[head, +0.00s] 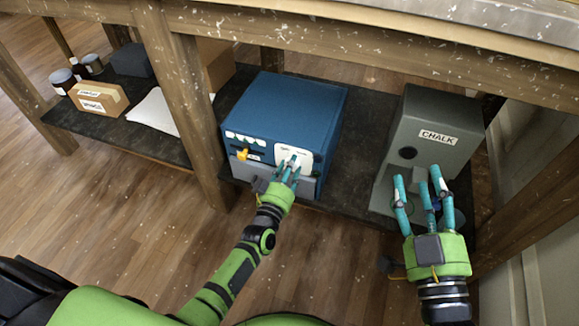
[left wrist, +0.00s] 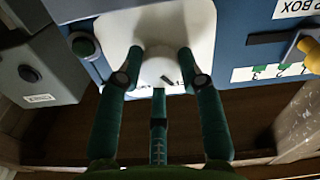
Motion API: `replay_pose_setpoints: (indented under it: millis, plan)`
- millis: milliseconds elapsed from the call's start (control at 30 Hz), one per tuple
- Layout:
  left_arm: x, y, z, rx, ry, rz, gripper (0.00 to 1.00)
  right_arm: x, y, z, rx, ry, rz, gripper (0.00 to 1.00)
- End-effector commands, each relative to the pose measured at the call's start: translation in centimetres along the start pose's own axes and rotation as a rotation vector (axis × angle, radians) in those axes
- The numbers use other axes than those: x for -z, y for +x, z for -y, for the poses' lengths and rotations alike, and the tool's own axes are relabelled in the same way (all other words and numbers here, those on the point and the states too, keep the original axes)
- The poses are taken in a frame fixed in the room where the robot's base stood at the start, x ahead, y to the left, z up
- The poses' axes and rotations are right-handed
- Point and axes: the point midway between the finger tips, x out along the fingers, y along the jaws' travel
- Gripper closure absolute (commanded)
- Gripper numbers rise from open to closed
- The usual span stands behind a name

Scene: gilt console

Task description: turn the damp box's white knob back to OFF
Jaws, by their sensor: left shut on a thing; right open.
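The damp box (head: 285,105) is a blue box on the low dark shelf, its label partly readable as "P BOX" in the left wrist view (left wrist: 295,8). Its white knob (left wrist: 158,68) sits on a white plate (left wrist: 195,22) and bears a dark mark. In the head view my fingers mostly cover the knob. My left gripper (head: 290,168) is at the plate, and in the left wrist view its fingers (left wrist: 160,82) are closed around the knob. My right gripper (head: 424,180) is open and empty in front of the grey chalk box. I cannot read any OFF marking.
The grey chalk box (head: 440,120) stands to the right on the shelf. A wooden post (head: 185,100) stands left of the damp box. A cardboard box (head: 98,98) and jars lie further left.

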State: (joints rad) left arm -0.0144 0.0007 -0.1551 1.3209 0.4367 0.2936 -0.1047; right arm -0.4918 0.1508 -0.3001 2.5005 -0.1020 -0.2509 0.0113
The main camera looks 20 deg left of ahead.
Motion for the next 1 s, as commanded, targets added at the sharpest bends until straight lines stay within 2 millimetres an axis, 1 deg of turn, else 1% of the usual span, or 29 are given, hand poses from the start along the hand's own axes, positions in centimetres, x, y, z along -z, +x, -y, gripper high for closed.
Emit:
replay_pose_setpoints:
  millis: [33,233,633,667,700,1000]
  plan:
    - [-0.53,-0.21,0.33,0.005,-0.011,0.014,0.95,-0.21,-0.01,-0.05,-0.001,0.0,0.01,0.5]
    - [-0.6,-0.23,0.27,0.004,-0.043,0.015,0.95,-0.54,-0.02,-0.13,-0.003,0.0,0.026,0.5]
    - [-0.71,-0.26,0.17,0.003,-0.049,0.018,0.95,-0.58,-0.02,-0.15,-0.003,0.0,0.029,0.5]
    - [-0.71,-0.26,0.16,0.003,-0.05,0.018,0.51,-0.58,-0.03,-0.15,-0.003,0.0,0.029,0.5]
    - [-0.7,-0.25,0.15,0.003,-0.049,0.017,0.39,-0.58,-0.03,-0.15,-0.003,0.0,0.028,0.5]
    - [-0.32,-0.13,-0.01,0.0,-0.047,0.008,0.39,-0.61,-0.04,-0.14,-0.003,0.001,0.03,0.5]
